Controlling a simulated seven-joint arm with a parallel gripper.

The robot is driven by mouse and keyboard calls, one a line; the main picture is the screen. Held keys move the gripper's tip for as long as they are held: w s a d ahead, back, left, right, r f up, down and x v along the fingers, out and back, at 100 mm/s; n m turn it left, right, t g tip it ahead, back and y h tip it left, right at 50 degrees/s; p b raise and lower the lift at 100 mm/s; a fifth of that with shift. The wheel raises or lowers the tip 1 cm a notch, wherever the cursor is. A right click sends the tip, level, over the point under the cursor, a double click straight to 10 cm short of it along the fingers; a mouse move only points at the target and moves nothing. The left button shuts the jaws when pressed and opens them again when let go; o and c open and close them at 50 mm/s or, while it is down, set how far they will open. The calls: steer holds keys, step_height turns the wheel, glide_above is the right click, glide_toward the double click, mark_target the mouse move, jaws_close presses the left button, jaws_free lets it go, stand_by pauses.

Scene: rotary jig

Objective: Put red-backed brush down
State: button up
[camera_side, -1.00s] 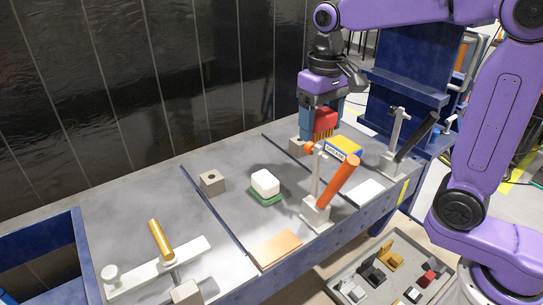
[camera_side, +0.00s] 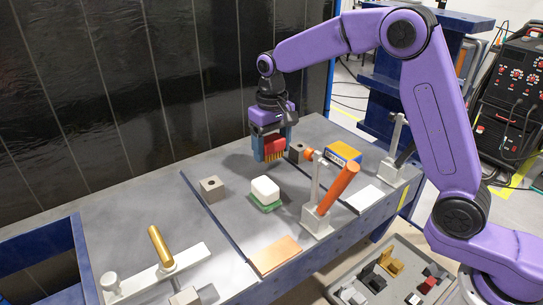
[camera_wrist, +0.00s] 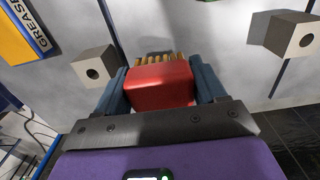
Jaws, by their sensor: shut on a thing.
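The red-backed brush (camera_side: 274,147) has a red block back and tan bristles pointing down. My gripper (camera_side: 270,150) is shut on it, with a blue finger on each side. In the side view it hangs over the back part of the grey bench, behind the white and green block. In the wrist view the brush's red back (camera_wrist: 160,84) sits between the two blue fingers (camera_wrist: 161,92), with the bristle tips showing beyond it. A dark shadow lies on the bench past the bristles. I cannot tell whether the bristles touch the bench.
A grey holed block (camera_side: 212,188) stands to the left and another (camera_side: 297,151) to the right. Bare bench (camera_side: 225,165) lies left of the brush.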

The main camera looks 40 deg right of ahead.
mark_target(271, 157)
steer(key=shift+f, duration=1.6)
steer(key=shift+f, duration=0.15)
steer(key=o, duration=0.9)
steer(key=shift+o, duration=0.2)
step_height(271, 157, up, 12)
steer(key=shift+f, duration=0.2)
steer(key=shift+r, duration=0.4)
